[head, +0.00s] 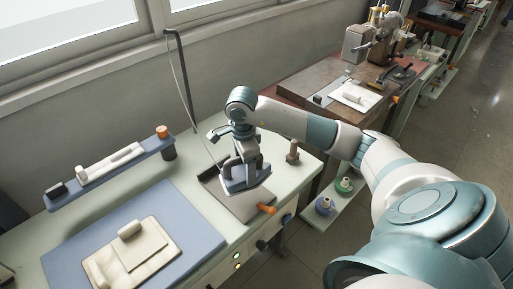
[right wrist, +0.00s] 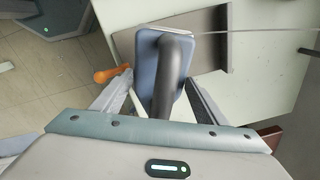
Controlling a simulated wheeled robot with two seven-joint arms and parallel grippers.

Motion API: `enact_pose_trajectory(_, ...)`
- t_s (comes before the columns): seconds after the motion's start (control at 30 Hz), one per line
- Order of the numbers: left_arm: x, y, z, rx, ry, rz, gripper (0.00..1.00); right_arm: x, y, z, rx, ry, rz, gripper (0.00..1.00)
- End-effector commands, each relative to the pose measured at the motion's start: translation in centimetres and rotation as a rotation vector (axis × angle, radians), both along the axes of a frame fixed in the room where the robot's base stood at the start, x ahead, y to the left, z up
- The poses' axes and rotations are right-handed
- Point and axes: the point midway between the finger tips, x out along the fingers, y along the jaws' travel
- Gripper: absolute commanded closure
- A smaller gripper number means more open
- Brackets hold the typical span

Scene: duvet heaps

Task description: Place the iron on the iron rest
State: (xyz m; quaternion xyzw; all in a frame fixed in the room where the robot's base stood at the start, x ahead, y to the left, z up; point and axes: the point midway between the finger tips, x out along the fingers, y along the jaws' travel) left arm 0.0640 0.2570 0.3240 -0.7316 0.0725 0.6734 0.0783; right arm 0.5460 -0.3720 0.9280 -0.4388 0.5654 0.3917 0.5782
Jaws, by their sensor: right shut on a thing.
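The iron (head: 246,182) has a blue-grey body and hangs from my right gripper (head: 243,158), over the iron rest. In the right wrist view, the dark handle (right wrist: 173,75) of the iron lies between the fingers of my right gripper (right wrist: 163,92). The iron rest (head: 212,184) is a grey-brown plate on the table, also visible beyond the iron in the right wrist view (right wrist: 126,38). The iron covers part of it. I cannot tell whether the iron's sole touches the rest. My left gripper is not in view.
A folded cream duvet (head: 105,270) lies on a blue mat (head: 190,225) at the left. A blue shelf (head: 95,185) stands behind it. A thin cord runs from a black pole (head: 185,85) to the iron. An orange knob (head: 267,209) sticks out at the table's front edge.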

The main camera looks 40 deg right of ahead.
Motion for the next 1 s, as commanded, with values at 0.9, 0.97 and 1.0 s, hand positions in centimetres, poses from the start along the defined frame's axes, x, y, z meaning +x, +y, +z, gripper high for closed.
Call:
enact_pose_trajectory(0.9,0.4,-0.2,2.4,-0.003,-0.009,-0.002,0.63,4.6,2.1,-3.2,0.002,-0.002,0.0,0.75)
enact_pose_trajectory(0.97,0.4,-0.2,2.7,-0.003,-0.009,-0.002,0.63,4.5,2.1,-3.6,0.001,0.0,-0.001,0.75)
enact_pose_trajectory(1.0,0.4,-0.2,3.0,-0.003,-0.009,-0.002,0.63,4.5,2.1,-4.0,0.001,0.001,-0.002,0.75)
